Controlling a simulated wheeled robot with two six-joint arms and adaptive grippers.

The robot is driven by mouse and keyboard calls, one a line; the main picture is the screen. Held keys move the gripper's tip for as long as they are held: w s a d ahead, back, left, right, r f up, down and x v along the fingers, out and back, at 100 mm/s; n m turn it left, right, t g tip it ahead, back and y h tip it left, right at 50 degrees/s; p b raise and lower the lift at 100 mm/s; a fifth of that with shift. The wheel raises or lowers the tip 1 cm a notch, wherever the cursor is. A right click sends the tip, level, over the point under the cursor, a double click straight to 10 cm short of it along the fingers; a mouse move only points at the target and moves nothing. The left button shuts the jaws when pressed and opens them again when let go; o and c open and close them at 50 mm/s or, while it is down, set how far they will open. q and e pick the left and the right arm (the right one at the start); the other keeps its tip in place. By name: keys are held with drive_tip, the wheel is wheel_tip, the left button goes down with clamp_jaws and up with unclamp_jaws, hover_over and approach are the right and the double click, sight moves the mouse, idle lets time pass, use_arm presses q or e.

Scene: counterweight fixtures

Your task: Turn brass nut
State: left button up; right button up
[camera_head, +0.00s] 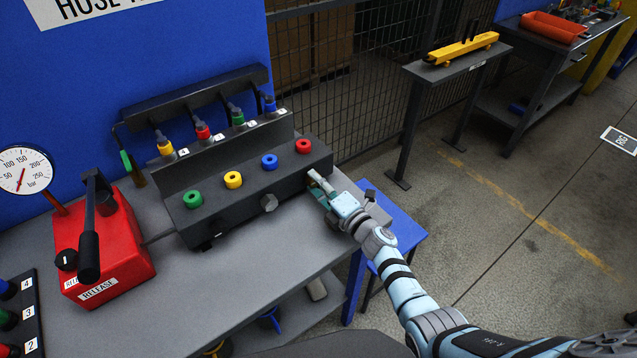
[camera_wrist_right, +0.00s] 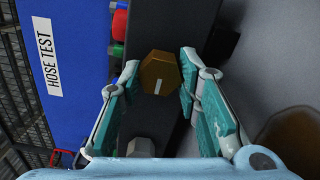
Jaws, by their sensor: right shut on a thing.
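The brass nut (camera_wrist_right: 159,73) is a hexagon with a short white mark on its face, on the front of the dark manifold block (camera_head: 243,205). My right gripper (camera_head: 316,184) reaches the right end of the block's front face. In the head view the gripper mostly hides the nut. A grey hex nut (camera_head: 269,202) sits further left on the same face and also shows in the wrist view (camera_wrist_right: 140,147). My left gripper is not in view.
Green, yellow, blue and red ring-shaped ports (camera_head: 233,180) line the block's top, with hose ends (camera_head: 203,130) behind. A red pump box (camera_head: 105,250) with a black lever and a gauge (camera_head: 24,170) stand left. The grey bench top (camera_head: 240,275) in front is clear.

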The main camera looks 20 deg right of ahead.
drive_tip(key=o, duration=1.1)
drive_tip(key=shift+o, duration=0.2)
drive_tip(key=v, duration=1.2)
drive_tip(key=shift+s, duration=0.1)
drive_tip(key=shift+a+f, duration=0.1)
